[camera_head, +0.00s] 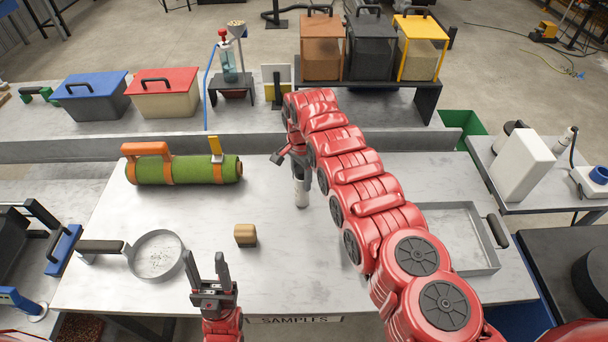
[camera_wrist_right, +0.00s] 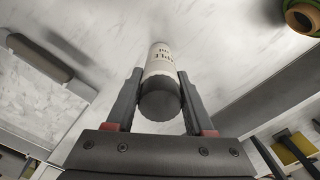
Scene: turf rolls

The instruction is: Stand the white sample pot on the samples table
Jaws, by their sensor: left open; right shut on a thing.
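The white sample pot (camera_head: 301,194) is upright in the head view, over the middle of the samples table (camera_head: 310,265). My right gripper (camera_head: 300,172) is shut around it from above. In the right wrist view the pot (camera_wrist_right: 160,62) sits between both fingers (camera_wrist_right: 158,98), with its dark end towards the camera and dark lettering on its white side. I cannot tell whether its base touches the table. My left gripper (camera_head: 207,262) is open and empty above the table's front edge, near the sign reading SAMPLES.
A green turf roll (camera_head: 185,170) with orange straps lies left of the pot. A tan block (camera_head: 245,235), a round sieve (camera_head: 158,256) and a rectangular metal tray (camera_head: 455,225) also lie on the table. The surface around the pot is clear.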

